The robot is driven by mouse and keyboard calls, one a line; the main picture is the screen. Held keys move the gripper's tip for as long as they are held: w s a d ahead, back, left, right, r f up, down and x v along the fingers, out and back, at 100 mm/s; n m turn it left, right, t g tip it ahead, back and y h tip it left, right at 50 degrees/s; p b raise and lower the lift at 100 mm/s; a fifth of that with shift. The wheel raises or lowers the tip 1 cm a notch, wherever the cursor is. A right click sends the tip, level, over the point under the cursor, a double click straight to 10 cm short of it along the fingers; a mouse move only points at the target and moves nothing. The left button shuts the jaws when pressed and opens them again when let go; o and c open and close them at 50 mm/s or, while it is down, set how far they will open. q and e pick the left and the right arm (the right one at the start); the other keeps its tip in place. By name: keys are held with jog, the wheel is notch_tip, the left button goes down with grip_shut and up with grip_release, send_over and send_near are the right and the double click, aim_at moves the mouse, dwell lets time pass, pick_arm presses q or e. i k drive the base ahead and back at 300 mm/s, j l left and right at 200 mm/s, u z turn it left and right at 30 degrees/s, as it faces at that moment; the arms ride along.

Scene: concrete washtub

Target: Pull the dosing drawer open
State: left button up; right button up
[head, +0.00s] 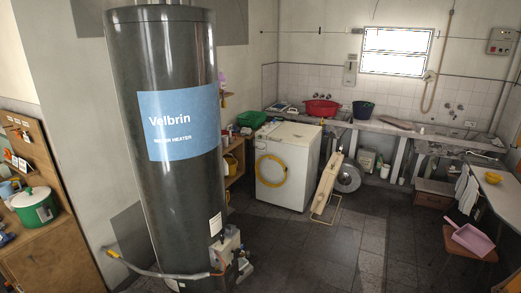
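I cannot make out a dosing drawer in the head view. A white box-shaped appliance (287,165), perhaps a washing machine, stands on the floor against the back wall. Neither of my grippers is in view.
A tall dark water heater (180,215) stands close in front, hiding part of the room. A wooden board (327,183) leans right of the appliance. A stool (470,243) holds a pink dustpan (472,240). The tiled floor (340,250) in the middle is clear.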

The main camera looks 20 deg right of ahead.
aim_at(259, 145)
jog(key=i+l+z, duration=0.2)
jog(key=i+z, duration=0.25)
jog(key=i+l+z, duration=0.1)
jog(key=i+z, duration=0.2)
jog(key=z, duration=0.15)
jog(key=i+z, duration=0.45)
jog(key=i, duration=1.05)
jog(key=i+u, duration=0.1)
jog(key=i, duration=0.55)
jog(key=i+l+u, duration=0.1)
jog(key=i, duration=0.6)
jog(key=i+l+u, duration=0.1)
jog(key=i, duration=0.55)
